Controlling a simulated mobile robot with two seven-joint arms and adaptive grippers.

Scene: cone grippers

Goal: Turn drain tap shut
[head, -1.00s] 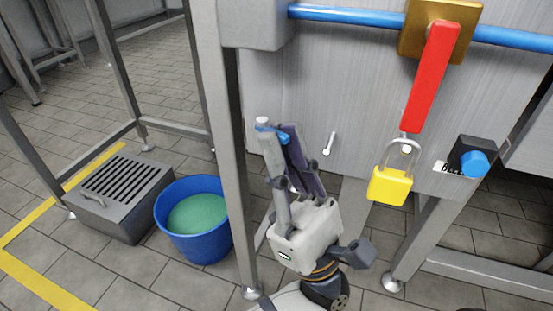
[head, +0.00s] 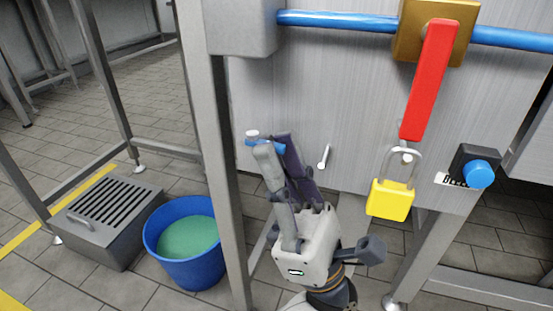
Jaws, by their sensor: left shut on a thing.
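My left gripper (head: 268,142) stands upright before the left part of the steel cabinet, its fingers close together. It is shut on a small blue piece with a round white end (head: 252,134), mostly hidden by the fingers. I cannot tell whether this piece is the drain tap's handle. At the right, a blue knob (head: 480,174) sits on a dark block beside a small label, apart from the gripper. A red lever (head: 430,80) hangs down from a brass valve block (head: 403,30) on the blue pipe (head: 340,20). My right gripper is not in view.
A yellow padlock (head: 390,200) hangs below the red lever. A small pale peg (head: 324,157) stands out from the cabinet (head: 310,90) right of the gripper. A steel post (head: 222,190) is close on the left. A blue bucket (head: 157,255) with green liquid stands beside a slotted box (head: 85,243).

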